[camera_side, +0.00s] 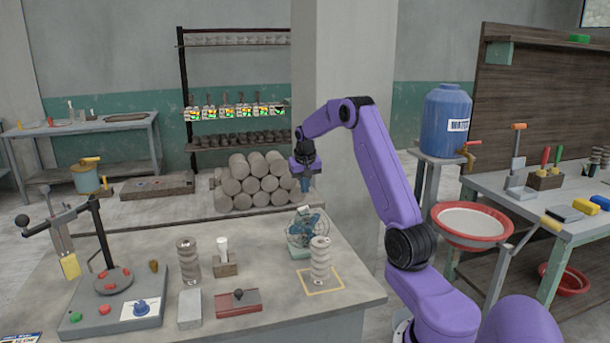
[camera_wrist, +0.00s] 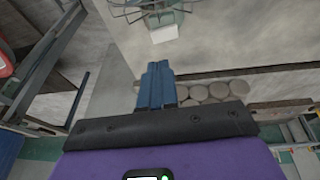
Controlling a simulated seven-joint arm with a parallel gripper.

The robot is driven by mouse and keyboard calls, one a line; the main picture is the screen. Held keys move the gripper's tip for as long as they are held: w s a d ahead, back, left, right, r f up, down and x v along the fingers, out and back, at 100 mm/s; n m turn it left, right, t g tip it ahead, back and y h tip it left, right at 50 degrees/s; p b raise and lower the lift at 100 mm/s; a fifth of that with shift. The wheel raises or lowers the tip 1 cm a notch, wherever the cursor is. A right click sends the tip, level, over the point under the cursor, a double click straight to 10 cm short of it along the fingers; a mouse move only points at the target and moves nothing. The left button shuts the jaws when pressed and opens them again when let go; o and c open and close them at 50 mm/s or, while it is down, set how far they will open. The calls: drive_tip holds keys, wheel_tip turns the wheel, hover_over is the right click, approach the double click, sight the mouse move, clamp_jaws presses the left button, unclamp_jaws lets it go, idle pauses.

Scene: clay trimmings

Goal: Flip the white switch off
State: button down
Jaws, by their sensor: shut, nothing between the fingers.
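The white switch (camera_side: 222,246) is an upright white lever on a small brown block on the grey table, left of its middle. I cannot tell from its stance whether it is on or off. My gripper (camera_side: 304,185) hangs in the air behind and above the table's far edge, up and to the right of the switch and apart from it. Its blue fingers (camera_wrist: 155,85) are shut with nothing between them. I cannot make out the switch in the wrist view.
A caged fan (camera_side: 305,232) stands right of the switch, near a ribbed grey column (camera_side: 320,262) inside a yellow square. Another ribbed column (camera_side: 188,261) stands close left of the switch. A red block with a dark knob (camera_side: 238,301) lies in front. A control box (camera_side: 112,308) is at left.

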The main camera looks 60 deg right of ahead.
drive_tip(key=shift+s+d+f, duration=0.1)
drive_tip(key=shift+d+f, duration=0.1)
drive_tip(key=shift+f, duration=1)
drive_tip(key=shift+s+d+f, duration=0.1)
drive_tip(key=shift+d+f, duration=0.1)
drive_tip(key=shift+f, duration=0.95)
